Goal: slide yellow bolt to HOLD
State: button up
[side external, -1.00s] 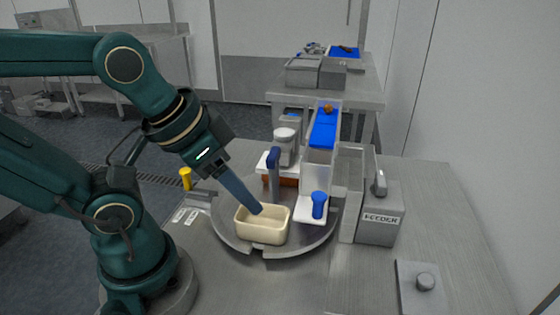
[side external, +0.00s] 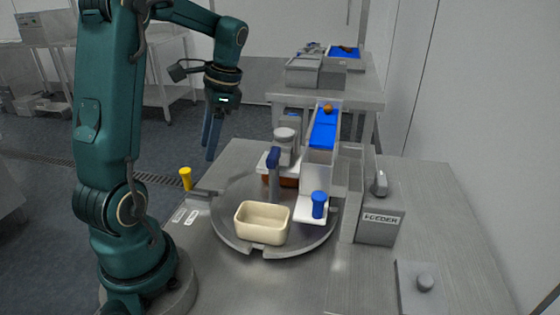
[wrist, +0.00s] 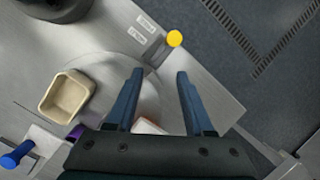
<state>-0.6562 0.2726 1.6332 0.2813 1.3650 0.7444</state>
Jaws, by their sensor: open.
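The yellow bolt (side external: 186,178) stands upright at the left edge of the table, on a grey metal fitting (side external: 198,198). In the wrist view its round yellow top (wrist: 175,38) is ahead of my fingers and slightly right of the gap between them. Two small white labels (side external: 185,215) lie beside the fitting; their lettering is too small to read surely. My gripper (side external: 209,152) points down, open and empty, behind the bolt and above it. In the wrist view its two blue fingers (wrist: 160,72) are well apart.
A round turntable (side external: 225,232) carries a cream tub (side external: 262,236), which is empty. A dark blue lever (side external: 273,160) and a blue knob (side external: 319,204) stand near it. A chute with blue lining (side external: 323,135) and a feeder box (side external: 380,222) stand to the right.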

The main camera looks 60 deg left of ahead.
aim_at(187, 169)
jog(key=shift+n+g+h, duration=0.7)
jog(key=shift+n, duration=0.1)
jog(key=s+a+f, duration=0.1)
jog(key=a+f, duration=0.1)
jog(key=s+a+f, duration=0.1)
jog(key=s+f, duration=0.1)
jog(key=shift+a, duration=0.35)
jog(key=shift+s+f, duration=0.2)
jog(key=shift+s, duration=0.05)
jog(key=shift+x, duration=2.5)
grip_shut()
jog(key=shift+r, duration=0.1)
